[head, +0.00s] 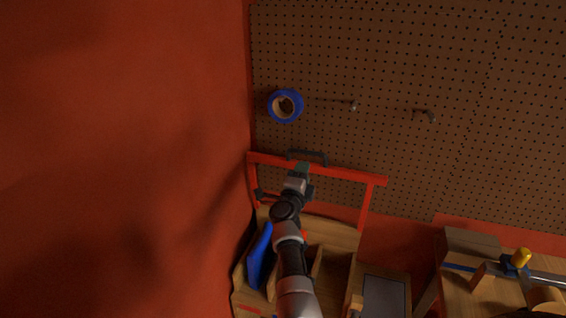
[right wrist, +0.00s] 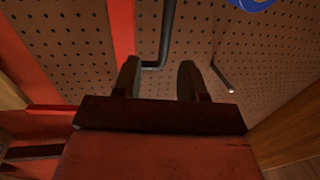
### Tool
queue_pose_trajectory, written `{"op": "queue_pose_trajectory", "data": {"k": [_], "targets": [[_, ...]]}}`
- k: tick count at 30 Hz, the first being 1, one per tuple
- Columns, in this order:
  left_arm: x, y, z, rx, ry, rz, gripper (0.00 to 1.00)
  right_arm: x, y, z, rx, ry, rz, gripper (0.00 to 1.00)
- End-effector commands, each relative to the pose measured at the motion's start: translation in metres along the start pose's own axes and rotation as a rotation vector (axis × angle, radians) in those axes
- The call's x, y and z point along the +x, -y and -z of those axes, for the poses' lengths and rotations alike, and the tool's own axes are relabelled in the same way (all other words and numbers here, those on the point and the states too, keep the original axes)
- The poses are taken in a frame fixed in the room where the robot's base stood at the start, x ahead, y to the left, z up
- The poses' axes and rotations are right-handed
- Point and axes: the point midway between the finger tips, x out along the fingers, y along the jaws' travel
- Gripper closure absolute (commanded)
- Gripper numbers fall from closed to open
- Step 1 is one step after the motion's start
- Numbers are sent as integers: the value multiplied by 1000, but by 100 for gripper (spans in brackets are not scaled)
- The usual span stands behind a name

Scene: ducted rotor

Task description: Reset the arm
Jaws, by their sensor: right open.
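My right gripper (head: 300,172) reaches up from the bottom of the head view toward the pegboard (head: 400,60). It is beside a dark bent bar (head: 308,157) at the top of a red frame (head: 345,174). In the right wrist view my right gripper (right wrist: 160,75) is open, with its two fingers apart. The dark bar (right wrist: 168,35) shows beyond and between the fingertips; I cannot tell whether they touch it. Nothing is clearly held. My left gripper is not in view.
A blue tape roll (head: 270,106) hangs on the pegboard. Two hooks (head: 353,105) (head: 424,115) are to its right. A wooden organizer (head: 330,235) with a blue item (head: 260,257) stands below. A workbench with a clamp-like tool (head: 520,258) is at right. A red wall (head: 110,150) fills the left.

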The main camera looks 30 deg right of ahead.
Motion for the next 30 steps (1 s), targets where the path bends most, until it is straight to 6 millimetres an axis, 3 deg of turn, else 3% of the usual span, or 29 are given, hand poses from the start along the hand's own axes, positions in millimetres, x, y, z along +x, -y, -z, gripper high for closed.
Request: {"op": "queue_pose_trajectory", "data": {"k": [7,11,15,20,26,30], "targets": [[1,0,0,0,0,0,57,-3,-6,-2,-20,15,-4,58],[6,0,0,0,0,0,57,-24,-47,-16,-156,121,-25,58],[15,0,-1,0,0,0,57,-75,-129,-36,-413,340,-73,58],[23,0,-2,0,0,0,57,-150,-226,-38,-701,606,-134,58],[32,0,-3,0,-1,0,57,-256,-334,-7,-1010,925,-214,58],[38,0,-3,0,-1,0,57,-332,-398,35,-1202,1146,-269,58]]}}
